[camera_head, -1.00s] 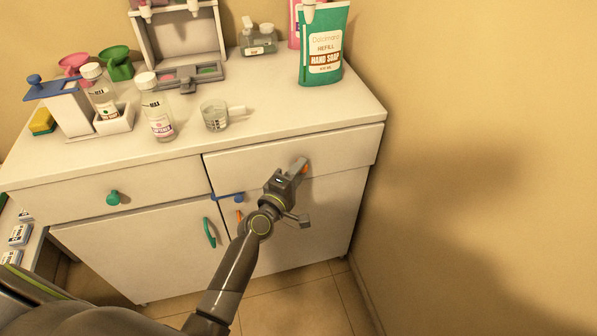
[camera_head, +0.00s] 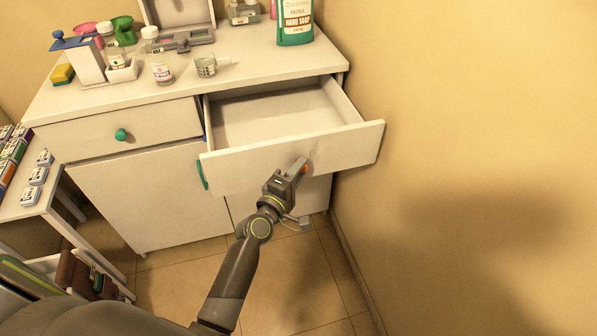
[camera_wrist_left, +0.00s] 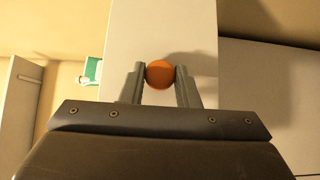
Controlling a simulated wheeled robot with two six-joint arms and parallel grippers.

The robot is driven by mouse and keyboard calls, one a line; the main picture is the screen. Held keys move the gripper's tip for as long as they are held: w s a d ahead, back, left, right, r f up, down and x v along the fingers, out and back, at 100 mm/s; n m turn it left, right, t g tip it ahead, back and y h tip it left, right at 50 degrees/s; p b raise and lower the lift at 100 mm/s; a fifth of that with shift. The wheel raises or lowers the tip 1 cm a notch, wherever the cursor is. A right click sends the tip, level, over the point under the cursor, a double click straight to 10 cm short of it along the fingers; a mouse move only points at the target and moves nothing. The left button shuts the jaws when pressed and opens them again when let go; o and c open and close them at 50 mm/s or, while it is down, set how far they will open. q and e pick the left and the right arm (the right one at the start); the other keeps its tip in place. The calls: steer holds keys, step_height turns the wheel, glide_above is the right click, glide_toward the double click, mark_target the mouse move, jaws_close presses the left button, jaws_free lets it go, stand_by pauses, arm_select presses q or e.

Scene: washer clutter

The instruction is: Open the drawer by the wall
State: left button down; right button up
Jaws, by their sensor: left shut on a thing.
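The drawer by the wall (camera_head: 345,149) is the right one of the white cabinet. It stands pulled well out, and its inside looks empty. My left gripper (camera_head: 299,170) is at the middle of the drawer front. It is shut on the orange round knob (camera_wrist_left: 160,74), which sits between the two fingers in the left wrist view. In the head view the fingers mostly hide the knob. My right gripper does not show.
The yellow wall (camera_head: 460,130) stands close to the drawer's right end. The left drawer with a green knob (camera_head: 121,134) is shut. Bottles, a glass beaker (camera_head: 205,66) and a green soap pouch (camera_head: 295,20) stand on the cabinet top. A side table (camera_head: 40,190) is at the left.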

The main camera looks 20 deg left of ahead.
arm_select(q)
steer(key=shift+s+d, duration=0.1)
steer(key=shift+s, duration=0.05)
steer(key=c, duration=1.1)
jaws_free()
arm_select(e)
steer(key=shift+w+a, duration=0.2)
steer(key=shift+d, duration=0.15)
arm_select(q)
steer(key=s+a+b, duration=0.3)
steer(key=s+b, duration=0.1)
steer(key=s, duration=1.3)
steer(key=shift+a, duration=0.2)
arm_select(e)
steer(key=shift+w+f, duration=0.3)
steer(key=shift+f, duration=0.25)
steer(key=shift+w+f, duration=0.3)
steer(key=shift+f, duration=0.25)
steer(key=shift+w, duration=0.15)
